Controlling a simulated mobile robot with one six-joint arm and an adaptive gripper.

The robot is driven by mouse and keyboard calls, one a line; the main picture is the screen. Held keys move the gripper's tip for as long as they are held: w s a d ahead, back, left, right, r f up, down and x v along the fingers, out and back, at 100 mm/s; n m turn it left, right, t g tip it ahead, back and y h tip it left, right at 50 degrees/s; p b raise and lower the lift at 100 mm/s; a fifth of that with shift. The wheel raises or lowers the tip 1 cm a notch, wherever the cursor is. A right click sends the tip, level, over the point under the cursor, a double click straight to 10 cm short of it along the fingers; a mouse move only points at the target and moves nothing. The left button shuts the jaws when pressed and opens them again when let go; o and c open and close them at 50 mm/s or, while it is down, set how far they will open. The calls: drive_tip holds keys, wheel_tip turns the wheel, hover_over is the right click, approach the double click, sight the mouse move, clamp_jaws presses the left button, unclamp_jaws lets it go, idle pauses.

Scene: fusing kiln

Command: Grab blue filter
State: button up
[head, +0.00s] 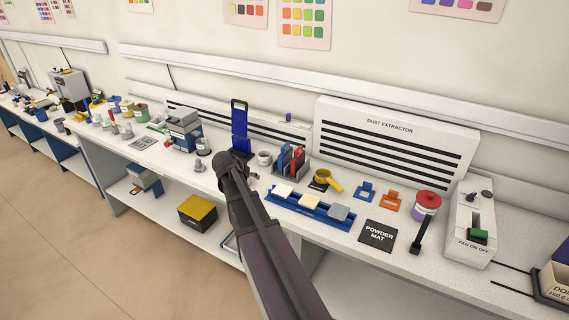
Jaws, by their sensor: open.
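A tall blue panel with a dark frame and an opening at its top, likely the blue filter (240,130), stands upright on the white bench against the wall. My gripper (240,158) is just in front of its lower part in the head view. My gripper is open, seen from behind and small; its fingertips are hard to make out. I cannot tell whether it touches the panel, whose foot is partly hidden behind my gripper.
A white jar (264,158) and a rack with blue and red tools (290,160) stand close to the right. A blue tray (310,213) with pale blocks lies at the front edge. A grey-blue machine (184,130) stands to the left. The dust extractor (390,145) is behind.

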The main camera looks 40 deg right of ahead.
sight(285, 146)
drive_tip(key=w+d+r+m+h, duration=0.2)
drive_tip(key=w+d, duration=0.1)
drive_tip(key=d, duration=0.4)
drive_tip(key=w+d+r+m+t+h+b, duration=0.1)
drive_tip(key=w+d, duration=0.2)
drive_tip(key=d, duration=0.4)
drive_tip(key=shift+w+d+r+m+h, duration=0.25)
drive_tip(key=shift+w+r+m+h, duration=0.1)
drive_tip(key=shift+w+m+h, duration=0.05)
drive_tip(key=b+x, duration=0.4)
drive_tip(key=x, duration=0.3)
drive_tip(key=shift+w+d+f, duration=0.2)
drive_tip(key=shift+w, duration=0.05)
drive_tip(key=shift+w+d+f, duration=0.1)
drive_tip(key=shift+d+f, duration=0.05)
drive_tip(key=shift+d, duration=0.3)
drive_tip(key=shift+b+x, duration=1.2)
drive_tip(key=shift+x, duration=1.45)
drive_tip(key=shift+w+r, duration=0.1)
drive_tip(key=shift+r, duration=0.1)
